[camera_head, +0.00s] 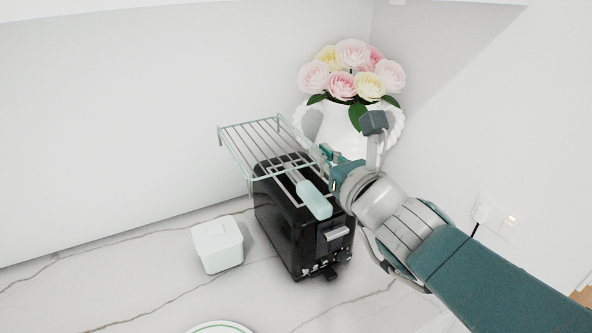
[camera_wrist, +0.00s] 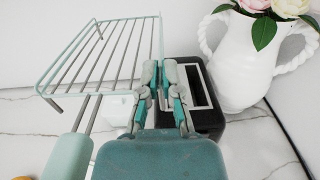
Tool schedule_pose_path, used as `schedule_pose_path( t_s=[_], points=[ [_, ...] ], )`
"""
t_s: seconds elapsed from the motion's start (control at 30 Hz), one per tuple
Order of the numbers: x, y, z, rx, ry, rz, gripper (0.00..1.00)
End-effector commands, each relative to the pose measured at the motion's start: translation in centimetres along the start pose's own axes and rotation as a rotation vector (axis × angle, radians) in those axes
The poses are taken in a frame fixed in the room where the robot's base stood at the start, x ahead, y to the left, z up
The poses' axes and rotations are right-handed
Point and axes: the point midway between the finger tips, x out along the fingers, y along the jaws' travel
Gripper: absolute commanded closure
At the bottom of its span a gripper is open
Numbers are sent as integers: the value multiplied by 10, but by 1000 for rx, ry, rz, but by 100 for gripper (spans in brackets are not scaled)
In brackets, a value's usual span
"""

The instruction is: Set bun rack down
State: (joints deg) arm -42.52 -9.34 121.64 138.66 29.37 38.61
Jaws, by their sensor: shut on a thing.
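The bun rack (camera_head: 262,140) is a pale green wire rack with grey bars, short legs and a light green handle (camera_head: 315,200). My gripper (camera_head: 324,158) is shut on the rack's near right edge in the head view. In the wrist view the rack (camera_wrist: 100,50) extends left of my gripper (camera_wrist: 165,85), with its handle (camera_wrist: 68,155) at lower left. The black toaster (camera_head: 290,235) is beneath the rack, which overlaps its top in the head view. The toaster (camera_wrist: 200,95) is partly hidden behind the fingers in the wrist view. I cannot tell whether rack and toaster touch.
A white lidded box (camera_head: 217,245) stands left of the toaster. A white vase (camera_head: 335,130) with flowers stands behind. A plate rim (camera_head: 220,326) shows at the bottom edge. The marble counter (camera_head: 120,285) is clear at left. White walls are behind and right.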

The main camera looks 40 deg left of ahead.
Motion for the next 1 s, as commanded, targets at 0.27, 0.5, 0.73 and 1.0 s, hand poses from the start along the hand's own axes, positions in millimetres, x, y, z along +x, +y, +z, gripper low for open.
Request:
schedule_pose_path(
  t_s=[0.27,0.5,0.73,1.0],
  points=[
    [37,-34,-24,-1,12,-3,100],
    [65,-75,-49,-3,13,-1,100],
    [76,-101,-83,0,8,0,100],
    [88,-112,-102,-3,10,1,100]
  ],
)
